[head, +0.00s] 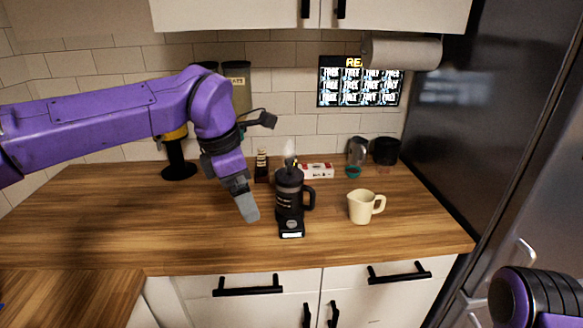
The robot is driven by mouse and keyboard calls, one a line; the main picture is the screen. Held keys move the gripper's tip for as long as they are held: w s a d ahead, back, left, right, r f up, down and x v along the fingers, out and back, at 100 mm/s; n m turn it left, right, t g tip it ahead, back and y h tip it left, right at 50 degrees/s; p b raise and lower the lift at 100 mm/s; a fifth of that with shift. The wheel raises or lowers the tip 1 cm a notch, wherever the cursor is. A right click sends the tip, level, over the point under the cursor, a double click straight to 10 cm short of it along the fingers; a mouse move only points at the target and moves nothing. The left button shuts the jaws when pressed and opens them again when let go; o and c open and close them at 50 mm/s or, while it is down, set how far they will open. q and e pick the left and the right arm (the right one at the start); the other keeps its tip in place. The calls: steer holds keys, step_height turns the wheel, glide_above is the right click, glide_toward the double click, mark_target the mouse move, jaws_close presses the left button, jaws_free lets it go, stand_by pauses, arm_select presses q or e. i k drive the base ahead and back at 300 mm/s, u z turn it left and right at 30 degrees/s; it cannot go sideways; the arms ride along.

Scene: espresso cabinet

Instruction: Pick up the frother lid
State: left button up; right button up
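A black frother (289,205) with a side handle stands upright on the wooden counter, on a small base with a lit front panel. Its dark lid (289,173) appears to sit on top; the seam is too small to make out. A pale, blurred shape shows just above it. My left gripper (247,207) points down just left of the frother, apart from it in the picture, with its fingertips lower than the lid. The fingers overlap from this side, so their opening is hidden. No object shows in them. My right arm shows at the lower right corner; its gripper fingers are out of view.
Behind are a small dark bottle (262,165), a white-and-red box (317,170), a teal cup (353,172) and a dark container (386,151). The counter's left side is mostly clear. A dark fridge (480,110) bounds the right.

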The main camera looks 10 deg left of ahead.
mark_target(296, 176)
steer(key=i, duration=0.85)
